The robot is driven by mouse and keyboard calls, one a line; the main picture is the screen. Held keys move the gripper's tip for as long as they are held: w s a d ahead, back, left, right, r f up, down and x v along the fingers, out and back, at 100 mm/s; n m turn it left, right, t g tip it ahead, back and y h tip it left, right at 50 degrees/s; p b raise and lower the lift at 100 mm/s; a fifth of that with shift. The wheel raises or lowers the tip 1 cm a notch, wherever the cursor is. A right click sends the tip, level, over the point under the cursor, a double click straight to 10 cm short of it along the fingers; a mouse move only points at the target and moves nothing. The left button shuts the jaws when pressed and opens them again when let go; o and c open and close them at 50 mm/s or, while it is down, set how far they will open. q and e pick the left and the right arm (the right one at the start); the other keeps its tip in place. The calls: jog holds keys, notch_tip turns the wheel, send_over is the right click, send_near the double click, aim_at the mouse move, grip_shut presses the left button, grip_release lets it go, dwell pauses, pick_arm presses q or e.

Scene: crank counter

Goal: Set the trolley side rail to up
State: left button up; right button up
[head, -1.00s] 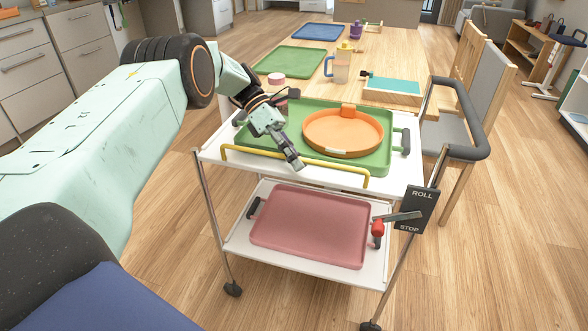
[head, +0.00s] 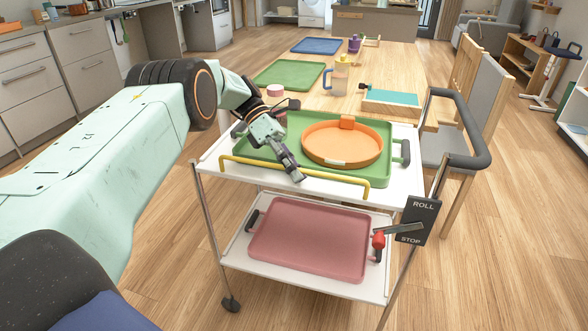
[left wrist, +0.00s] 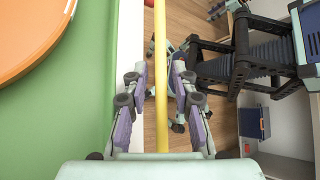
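The yellow side rail (head: 250,163) runs along the near edge of the trolley top (head: 206,163). In the head view its short ends bend down toward that edge. My left gripper (head: 297,176) reaches down over the green tray to the rail, near its middle. In the left wrist view the rail (left wrist: 160,40) passes between the two fingers of the left gripper (left wrist: 160,78). A gap shows on both sides, so the fingers are open around it. The fingertips hide a short piece of the rail in the head view. My right gripper is not in view.
A green tray (head: 375,178) with an orange round tray (head: 340,147) stands on the trolley top. A pink tray (head: 310,240) lies on the lower shelf. A ROLL/STOP plate (head: 420,215) with a red-tipped lever (head: 379,240) is at the right post. A wooden table (head: 390,65) is behind.

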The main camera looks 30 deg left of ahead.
pick_arm(q)
jog(key=shift+o, duration=0.3)
jog(key=shift+r, duration=0.1)
notch_tip(320, 180, up, 10)
jog(key=shift+f, duration=0.1)
dwell(0.5)
